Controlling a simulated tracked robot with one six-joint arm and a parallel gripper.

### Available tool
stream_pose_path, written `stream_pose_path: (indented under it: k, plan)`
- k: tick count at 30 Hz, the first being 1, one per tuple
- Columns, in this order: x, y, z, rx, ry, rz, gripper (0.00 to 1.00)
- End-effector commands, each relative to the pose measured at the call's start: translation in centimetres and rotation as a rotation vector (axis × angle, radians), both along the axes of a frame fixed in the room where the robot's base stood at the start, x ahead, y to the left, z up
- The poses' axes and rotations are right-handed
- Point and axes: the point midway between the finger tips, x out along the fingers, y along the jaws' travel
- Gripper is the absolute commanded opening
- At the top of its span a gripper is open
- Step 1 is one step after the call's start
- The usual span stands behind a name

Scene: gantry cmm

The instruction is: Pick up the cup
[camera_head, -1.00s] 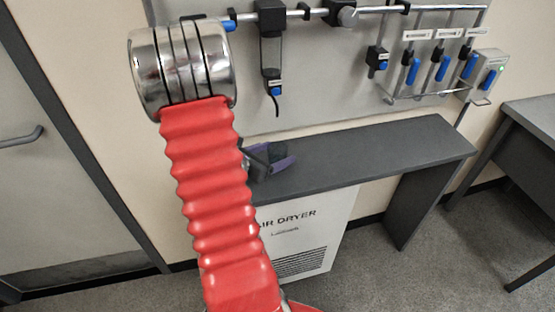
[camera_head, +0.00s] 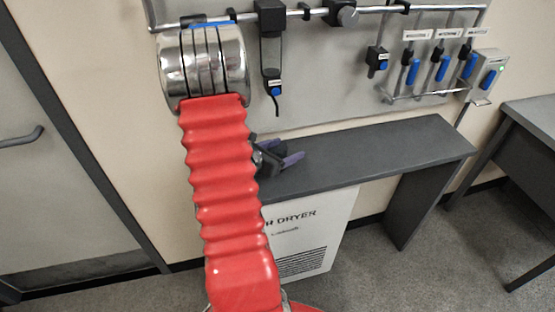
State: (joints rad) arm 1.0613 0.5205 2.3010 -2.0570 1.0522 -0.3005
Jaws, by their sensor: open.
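No cup shows in this view; my red arm covers part of the bench and wall. My gripper (camera_head: 287,151) shows just right of the red bellows, with dark body and purple fingers spread open. It appears over the left part of the dark grey bench (camera_head: 385,150). Nothing is visible between its fingers. The rest of the wrist is hidden behind my arm.
A white air dryer unit (camera_head: 305,235) stands under the bench. A wall panel (camera_head: 330,75) holds a metal rail (camera_head: 385,10) and blue-handled tools. A grey table (camera_head: 535,120) is at right, a door (camera_head: 60,180) at left. The bench's right part is bare.

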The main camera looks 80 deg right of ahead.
Motion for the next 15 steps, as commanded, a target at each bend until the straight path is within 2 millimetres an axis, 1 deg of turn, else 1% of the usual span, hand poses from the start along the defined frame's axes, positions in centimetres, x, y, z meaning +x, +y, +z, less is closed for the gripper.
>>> stream_pose_path:
  k: [10,15]
  plan:
    - [0.02,0.04,0.00,0.000,0.000,0.000,0.70]
    - [0.02,0.05,0.01,0.000,0.000,0.000,0.58]
